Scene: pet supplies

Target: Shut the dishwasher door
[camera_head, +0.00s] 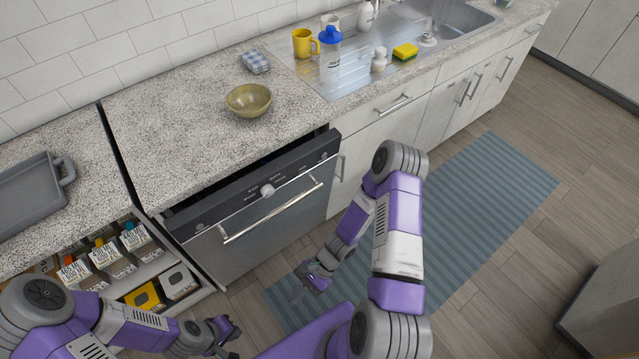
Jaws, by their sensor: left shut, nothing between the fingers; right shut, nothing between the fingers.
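The dishwasher door (268,232) is dark steel with a black control panel, a round dial and a silver bar handle (270,211). It stands nearly upright, its top edge tilted a little outward, with a dark gap between it and the counter. My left gripper (228,338) is shut and empty, low in front of the open shelves and left of the door. My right gripper (303,288) is shut and empty, low in front of the door's right part and over the mat. Neither gripper appears to touch the door.
A striped blue-grey mat (490,190) lies on the wood floor. Open shelves (205,290) with bottles and boxes are left of the dishwasher. The counter (180,120) holds a bowl (249,100). White cabinets (375,150) are to the right, a grey block (605,290) far right.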

